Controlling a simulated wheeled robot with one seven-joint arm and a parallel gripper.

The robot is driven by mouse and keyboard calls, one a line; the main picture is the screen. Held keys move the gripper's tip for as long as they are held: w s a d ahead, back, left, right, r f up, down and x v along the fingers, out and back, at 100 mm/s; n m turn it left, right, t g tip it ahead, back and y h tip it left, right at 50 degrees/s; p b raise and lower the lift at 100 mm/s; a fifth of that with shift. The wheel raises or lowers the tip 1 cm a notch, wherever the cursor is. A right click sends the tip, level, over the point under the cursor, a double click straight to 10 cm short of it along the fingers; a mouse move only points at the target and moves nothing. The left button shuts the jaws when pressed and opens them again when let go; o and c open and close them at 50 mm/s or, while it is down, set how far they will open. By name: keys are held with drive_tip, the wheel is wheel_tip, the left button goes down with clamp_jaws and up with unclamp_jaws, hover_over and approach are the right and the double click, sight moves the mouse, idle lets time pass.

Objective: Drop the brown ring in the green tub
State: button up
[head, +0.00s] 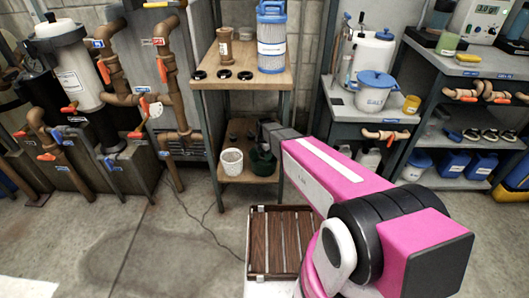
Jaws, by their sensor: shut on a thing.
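My gripper (265,134) is at the far end of my pink arm, small and dark, just above the green tub (262,165). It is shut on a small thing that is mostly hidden. This is probably the brown ring, but its shape and colour cannot be made out. The green tub stands on the lower shelf of the wooden rack, to the right of a white basket (232,161). My arm is close to the tub's right side in the picture, and the tub's inside is too dark to see.
The rack's wooden top (240,83) holds black discs (224,74), a brown cup (225,45) and a blue-and-white filter (271,40). Small dark items lie on the shelf behind the basket.

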drive_tip(key=o, duration=1)
drive_tip(key=shift+c, duration=0.2)
wheel_tip(320, 180, up, 7)
idle(0.3)
